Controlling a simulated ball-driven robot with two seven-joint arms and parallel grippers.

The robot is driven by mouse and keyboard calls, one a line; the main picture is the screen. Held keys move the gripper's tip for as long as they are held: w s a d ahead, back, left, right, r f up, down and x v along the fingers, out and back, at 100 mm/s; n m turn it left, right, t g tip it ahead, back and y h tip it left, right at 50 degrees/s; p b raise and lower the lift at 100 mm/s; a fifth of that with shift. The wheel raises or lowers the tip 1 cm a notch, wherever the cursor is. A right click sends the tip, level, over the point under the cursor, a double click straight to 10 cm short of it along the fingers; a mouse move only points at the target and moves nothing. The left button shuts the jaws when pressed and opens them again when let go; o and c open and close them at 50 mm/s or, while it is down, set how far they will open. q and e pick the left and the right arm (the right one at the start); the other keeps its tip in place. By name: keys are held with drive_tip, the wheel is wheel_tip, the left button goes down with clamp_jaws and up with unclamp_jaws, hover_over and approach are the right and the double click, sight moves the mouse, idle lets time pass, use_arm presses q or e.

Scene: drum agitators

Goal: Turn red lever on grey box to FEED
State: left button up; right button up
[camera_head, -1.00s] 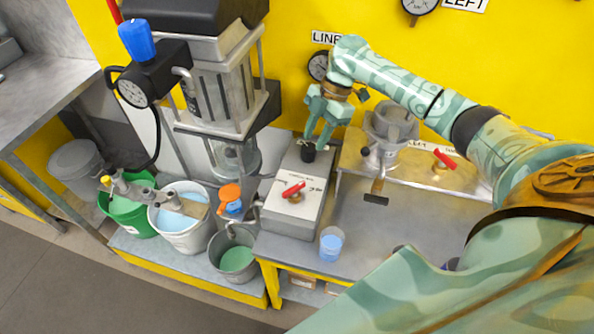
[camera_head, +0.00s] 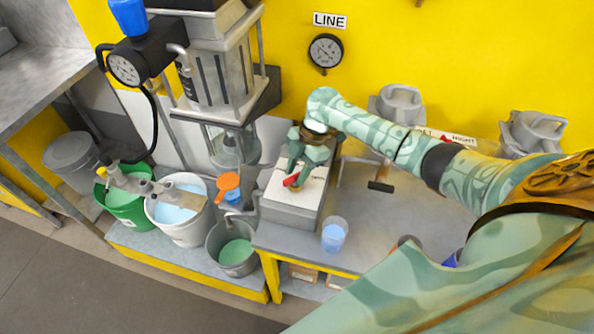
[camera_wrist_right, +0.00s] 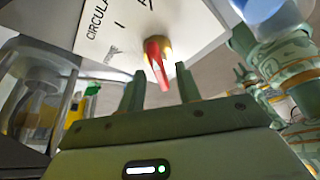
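The grey box (camera_head: 288,213) stands on the bench at the left end, with a pale labelled top face. Its red lever (camera_head: 292,180) is on that face, partly behind my right gripper (camera_head: 306,168). In the right wrist view the lever (camera_wrist_right: 156,66) sits on a brass hub and points toward my gripper (camera_wrist_right: 160,92). The two fingers are open, one on each side of the lever's line, with gaps visible. Part of a label reading "CIRCULA" shows on the face; I cannot read FEED. My left gripper is not seen in the head view.
A clear cup of blue liquid (camera_head: 334,236) stands right of the box, near the bench edge. An orange-topped item (camera_head: 228,184), a grey bucket (camera_head: 233,246), a white bucket (camera_head: 182,227) and a green bucket (camera_head: 128,208) are to its left. A gauge (camera_head: 326,51) hangs behind.

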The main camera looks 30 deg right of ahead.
clamp_jaws()
drive_tip(key=shift+s+r+m+p, duration=0.1)
drive_tip(key=shift+r+m+p, duration=0.3)
drive_tip(key=shift+p, duration=0.7)
drive_tip(key=shift+f+m+t, duration=0.25)
drive_tip(key=shift+m+t, duration=0.05)
drive_tip(key=shift+f, duration=0.15)
unclamp_jaws()
drive_tip(key=p+v, duration=0.3)
drive_tip(key=v, duration=1.3)
drive_tip(key=shift+d+p, duration=0.15)
drive_tip(key=shift+p, duration=0.15)
